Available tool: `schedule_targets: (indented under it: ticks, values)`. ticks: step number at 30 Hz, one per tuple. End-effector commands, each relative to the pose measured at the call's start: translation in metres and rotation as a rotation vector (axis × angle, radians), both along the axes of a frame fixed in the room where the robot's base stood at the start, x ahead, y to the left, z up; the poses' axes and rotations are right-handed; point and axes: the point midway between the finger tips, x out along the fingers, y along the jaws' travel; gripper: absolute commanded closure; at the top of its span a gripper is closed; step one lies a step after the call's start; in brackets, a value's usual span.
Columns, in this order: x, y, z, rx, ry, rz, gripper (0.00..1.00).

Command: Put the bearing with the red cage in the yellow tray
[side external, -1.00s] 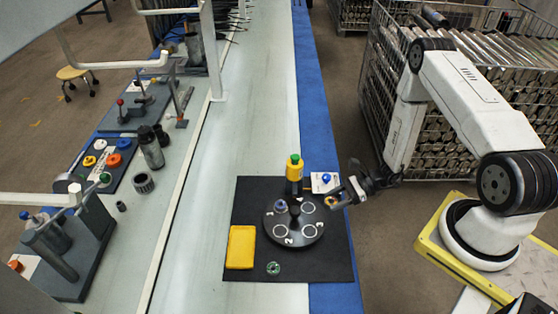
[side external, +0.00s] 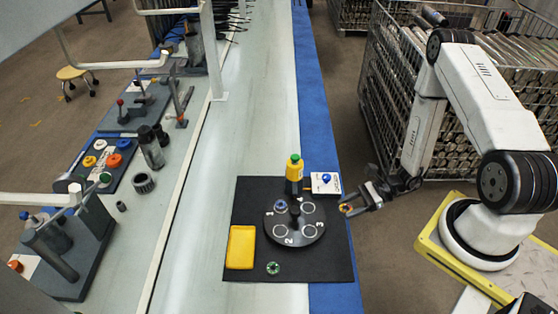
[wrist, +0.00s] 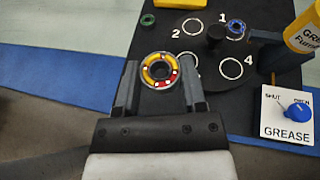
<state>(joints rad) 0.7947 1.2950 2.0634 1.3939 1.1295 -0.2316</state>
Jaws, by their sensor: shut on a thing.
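My gripper (side external: 358,202) is shut on a bearing with a red cage (wrist: 172,76), seen in the wrist view between the fingers (wrist: 160,88). Yellow stuff covers part of its cage, and white balls show. In the side view this bearing (side external: 345,208) is small, held off the right side of the black mat. The yellow tray (side external: 240,247) lies at the mat's left front. It shows at the top of the wrist view (wrist: 180,3).
A dark turntable (side external: 295,222) with numbered circles and a centre knob stands on the mat. A blue-caged bearing (wrist: 236,28) sits at circle 1. A green bearing (side external: 273,268) lies near the mat's front. A yellow grease bottle (side external: 294,172) and blue-knobbed grease panel (side external: 326,183) stand behind.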

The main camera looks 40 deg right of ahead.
Motion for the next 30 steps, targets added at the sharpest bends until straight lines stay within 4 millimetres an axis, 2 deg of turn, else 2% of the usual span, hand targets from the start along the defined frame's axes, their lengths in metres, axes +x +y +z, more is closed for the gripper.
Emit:
schedule_targets:
  ticks: [8, 14, 20, 30]
  values:
    - [0.002, -0.001, 0.002, -0.001, -0.001, -0.001, 1.00]
    - [0.017, -0.004, 0.014, -0.002, -0.003, -0.003, 1.00]
    - [0.047, -0.008, 0.040, -0.004, -0.006, -0.014, 1.00]
    - [0.103, 0.000, 0.106, -0.003, -0.006, -0.048, 1.00]
